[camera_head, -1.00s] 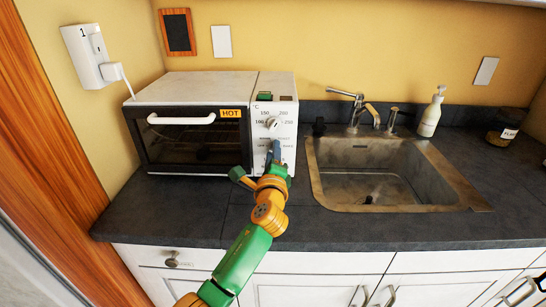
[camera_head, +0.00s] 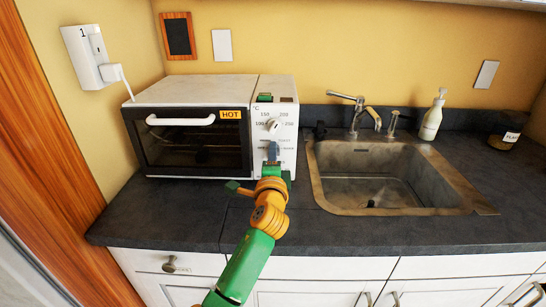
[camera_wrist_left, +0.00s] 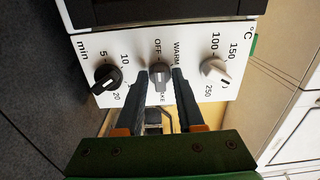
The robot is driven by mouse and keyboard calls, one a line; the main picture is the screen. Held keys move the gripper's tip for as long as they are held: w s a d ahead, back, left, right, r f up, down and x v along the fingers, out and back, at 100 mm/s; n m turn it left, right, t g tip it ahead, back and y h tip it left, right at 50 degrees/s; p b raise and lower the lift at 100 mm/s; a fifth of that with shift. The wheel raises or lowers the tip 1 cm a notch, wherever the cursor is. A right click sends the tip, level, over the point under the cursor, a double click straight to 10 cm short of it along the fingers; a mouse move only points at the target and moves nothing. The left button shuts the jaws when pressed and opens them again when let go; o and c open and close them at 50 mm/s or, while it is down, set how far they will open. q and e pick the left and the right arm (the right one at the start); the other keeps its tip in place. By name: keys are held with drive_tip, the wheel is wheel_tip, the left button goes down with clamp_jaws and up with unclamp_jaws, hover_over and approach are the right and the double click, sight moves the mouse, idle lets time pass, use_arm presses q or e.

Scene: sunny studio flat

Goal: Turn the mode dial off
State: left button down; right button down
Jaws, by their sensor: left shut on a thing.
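The white toaster oven (camera_head: 190,90) has a control panel on its right side. In the left wrist view, the grey mode dial (camera_wrist_left: 160,75) is the middle of three knobs, with OFF, WARM and a partly hidden label ending in AKE around it. My left gripper (camera_wrist_left: 160,80) is shut on this dial, one dark finger on each side. The dial's grip bar runs roughly between OFF and the AKE label; I cannot tell which end is its pointer. In the head view, my left gripper (camera_head: 273,152) hides the dial. My right gripper is not in view.
The temperature dial (camera_wrist_left: 215,72) and the black minute dial (camera_wrist_left: 107,78) flank the mode dial closely. The oven door, with a HOT label (camera_head: 231,114), is closed. A sink (camera_head: 390,190) lies to the right, and dark counter (camera_head: 170,210) is free in front.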

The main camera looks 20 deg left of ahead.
use_arm(q)
drive_tip(key=shift+r, duration=0.15)
drive_tip(key=c, duration=0.8)
unclamp_jaws()
drive_tip(key=shift+c, duration=0.2)
drive_tip(key=shift+w, duration=0.1)
drive_tip(key=v, duration=0.7)
